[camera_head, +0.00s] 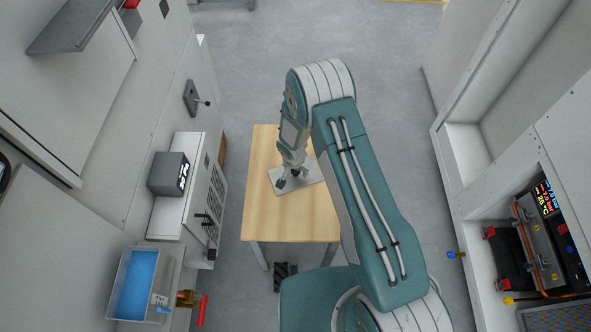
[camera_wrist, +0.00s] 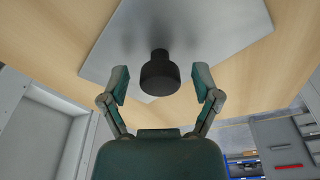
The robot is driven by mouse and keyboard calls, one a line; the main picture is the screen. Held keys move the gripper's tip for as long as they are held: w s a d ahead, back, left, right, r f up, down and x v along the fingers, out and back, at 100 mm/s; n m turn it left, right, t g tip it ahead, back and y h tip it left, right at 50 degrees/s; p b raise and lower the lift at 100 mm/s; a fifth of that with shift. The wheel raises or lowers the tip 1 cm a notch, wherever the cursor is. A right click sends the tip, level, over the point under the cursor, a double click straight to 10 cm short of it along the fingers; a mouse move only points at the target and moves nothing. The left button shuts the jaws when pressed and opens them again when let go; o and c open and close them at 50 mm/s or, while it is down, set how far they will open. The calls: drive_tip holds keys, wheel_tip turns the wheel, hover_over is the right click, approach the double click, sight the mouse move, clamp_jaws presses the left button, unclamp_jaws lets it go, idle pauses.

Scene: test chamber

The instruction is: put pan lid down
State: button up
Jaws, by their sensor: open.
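The pan lid (camera_head: 311,168) is a flat grey metal plate lying on the wooden table (camera_head: 290,217). In the wrist view the lid (camera_wrist: 225,30) shows with a round black knob (camera_wrist: 160,76) at its middle. My gripper (camera_head: 292,181) is right over the lid in the head view and hides part of it. In the wrist view my gripper (camera_wrist: 160,84) is open, with one finger on each side of the knob and a gap visible on both sides.
A blue-bottomed basin (camera_head: 138,285) and a dark box (camera_head: 169,174) on a white cabinet are at the left. A machine with a display (camera_head: 547,198) is in the right wall. The table's front half is bare, and grey floor (camera_head: 390,70) is free beyond it.

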wheel_tip(320, 180, up, 12)
drive_tip(key=s, duration=0.1)
drive_tip(key=shift+s+a, duration=0.3)
drive_tip(key=shift+a, duration=0.1)
wheel_tip(320, 180, up, 12)
hover_over(293, 179)
drive_tip(key=d, duration=0.4)
drive_tip(key=s+d+r+n+t, duration=0.1)
drive_tip(key=s+d+r, duration=0.1)
drive_tip(key=r, duration=0.4)
drive_tip(key=s+d+r+n+t, duration=0.1)
drive_tip(key=s+d+r, duration=0.2)
drive_tip(key=r, duration=0.3)
drive_tip(key=s+d+r+n+t, duration=0.1)
drive_tip(key=s+d+r, duration=0.2)
drive_tip(key=s+r, duration=0.3)
drive_tip(key=s+d+r+n+t, duration=0.1)
drive_tip(key=s+d+r+n, duration=0.1)
drive_tip(key=s+r, duration=0.5)
drive_tip(key=s+d, duration=0.1)
drive_tip(key=s, duration=0.5)
drive_tip(key=shift+s+d+y, duration=0.2)
drive_tip(key=shift+d+y, duration=0.05)
drive_tip(key=shift+y, duration=0.15)
